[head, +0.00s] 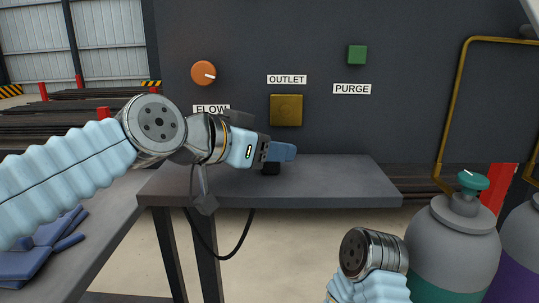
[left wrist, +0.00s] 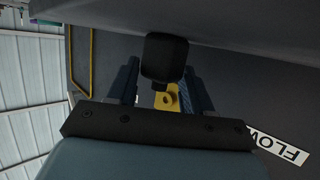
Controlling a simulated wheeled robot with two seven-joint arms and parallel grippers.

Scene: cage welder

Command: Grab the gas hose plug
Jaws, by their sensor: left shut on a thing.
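My left gripper (head: 284,152) reaches in from the left over the grey table and is shut on a black plug (head: 270,169). In the left wrist view the black plug (left wrist: 166,60) sits between the two dark blue fingers, at their tips. In the head view the fingers hide much of it. A black hose (head: 222,256) hangs in a loop below the table's front edge; its join to the plug is hidden. The square brass outlet (head: 286,110) is on the dark wall panel, above and behind the gripper. My right gripper is not in view; only part of that arm shows at the bottom.
The table (head: 340,178) is bare to the right of the gripper. An orange knob (head: 203,73) and a green purge button (head: 357,55) are on the panel. A gas cylinder (head: 452,245) with a teal valve stands at right. Blue gloves (head: 40,250) lie at left.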

